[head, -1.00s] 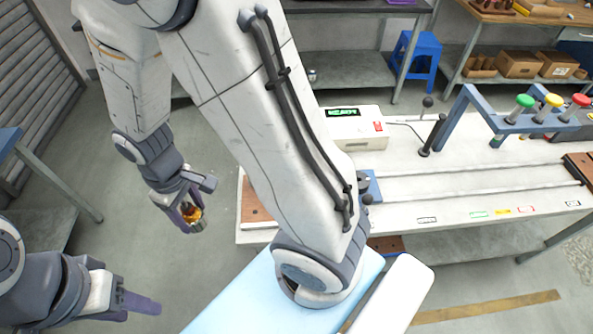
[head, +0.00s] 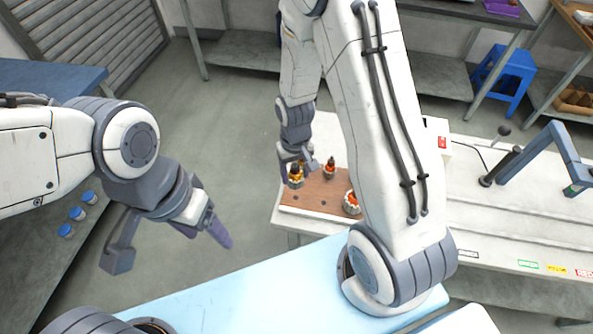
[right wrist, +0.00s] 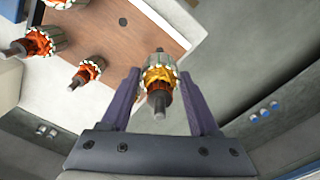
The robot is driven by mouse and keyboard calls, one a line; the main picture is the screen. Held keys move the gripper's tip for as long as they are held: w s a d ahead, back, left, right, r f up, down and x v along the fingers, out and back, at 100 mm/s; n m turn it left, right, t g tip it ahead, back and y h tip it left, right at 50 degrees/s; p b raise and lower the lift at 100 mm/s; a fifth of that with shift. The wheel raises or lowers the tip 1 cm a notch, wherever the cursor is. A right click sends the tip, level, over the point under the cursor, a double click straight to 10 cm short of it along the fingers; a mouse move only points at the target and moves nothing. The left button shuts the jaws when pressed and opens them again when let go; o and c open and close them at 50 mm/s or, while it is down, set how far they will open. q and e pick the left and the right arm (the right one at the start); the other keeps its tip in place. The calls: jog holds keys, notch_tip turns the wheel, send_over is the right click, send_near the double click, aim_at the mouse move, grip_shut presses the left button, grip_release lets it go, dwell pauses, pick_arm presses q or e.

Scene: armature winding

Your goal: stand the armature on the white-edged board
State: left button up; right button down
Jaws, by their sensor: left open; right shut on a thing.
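My right gripper (head: 293,167) is shut on an armature (head: 295,180) with a yellow-orange winding and grey core. In the right wrist view this armature (right wrist: 158,78) sits between the fingers, its shaft pointing towards the camera. It overlaps the edge of the brown white-edged board (head: 318,195); I cannot tell whether it touches the board. My left gripper (head: 206,230) is open and empty, well left of the board.
The board (right wrist: 115,38) has bare brown surface with a hole in the right wrist view. A white bench (head: 490,220) with a blue frame (head: 540,155) extends right. A pale blue surface (head: 250,290) lies in front. Small blue-capped items (head: 78,213) stand at left.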

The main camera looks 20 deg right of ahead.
aim_at(296, 162)
jog(key=shift+f+b, duration=1.6)
jog(key=shift+f, duration=0.35)
jog(key=shift+s, duration=0.15)
jog(key=shift+f+b, duration=0.8)
jog(key=shift+f, duration=0.4)
jog(key=shift+c, duration=0.3)
grip_release()
notch_tip(296, 162, up, 10)
jog(key=shift+r, duration=0.25)
